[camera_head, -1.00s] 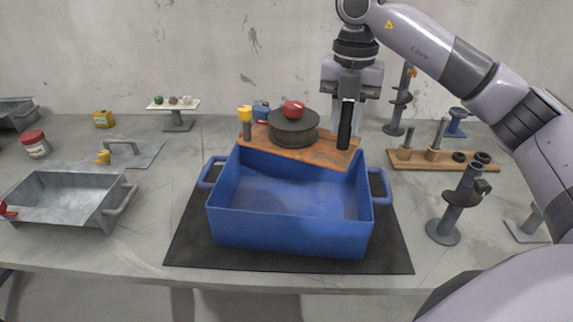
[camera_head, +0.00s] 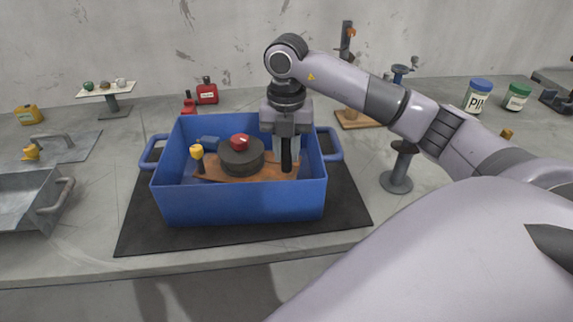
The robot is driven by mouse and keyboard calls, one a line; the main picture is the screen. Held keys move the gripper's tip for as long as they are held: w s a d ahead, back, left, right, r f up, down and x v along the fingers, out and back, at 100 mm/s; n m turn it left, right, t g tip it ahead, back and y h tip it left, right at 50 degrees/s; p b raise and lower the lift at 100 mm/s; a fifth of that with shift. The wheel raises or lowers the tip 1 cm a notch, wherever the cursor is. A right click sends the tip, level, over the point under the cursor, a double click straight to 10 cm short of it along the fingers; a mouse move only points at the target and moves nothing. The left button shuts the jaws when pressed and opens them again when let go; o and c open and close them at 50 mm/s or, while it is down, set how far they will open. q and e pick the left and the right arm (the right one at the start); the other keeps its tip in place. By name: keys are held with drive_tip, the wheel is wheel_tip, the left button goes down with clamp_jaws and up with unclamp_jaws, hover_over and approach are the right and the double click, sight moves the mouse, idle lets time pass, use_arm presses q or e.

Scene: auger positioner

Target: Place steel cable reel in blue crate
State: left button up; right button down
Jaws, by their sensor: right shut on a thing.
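The blue crate (camera_head: 240,203) stands on a black mat, open at the top. The dark steel cable reel (camera_head: 241,159) sits on a brown wooden board (camera_head: 270,168) inside the crate's opening. A red piece (camera_head: 239,142) is on top of the reel. The board also carries a yellow-topped post (camera_head: 197,154) at its left, and a small blue item shows behind it. My right gripper (camera_head: 287,148) is shut on the upright black handle (camera_head: 286,162) at the board's right end. The crate's front wall hides the board's underside, so I cannot tell whether it touches the floor. My left gripper is out of view.
The black mat (camera_head: 345,205) extends around the crate. A metal tray (camera_head: 20,196) stands at the left. Red containers (camera_head: 207,92) stand behind the crate, and a grey stand (camera_head: 397,170) is to its right. The front table strip is clear.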

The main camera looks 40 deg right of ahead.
sight(287, 166)
drive_tip(key=shift+w+f, duration=0.1)
drive_tip(key=shift+f, duration=2.05)
drive_tip(key=shift+f, duration=0.2)
drive_tip(key=c, duration=0.9)
unclamp_jaws()
wheel_tip(287, 166, up, 12)
drive_tip(key=shift+r, duration=0.15)
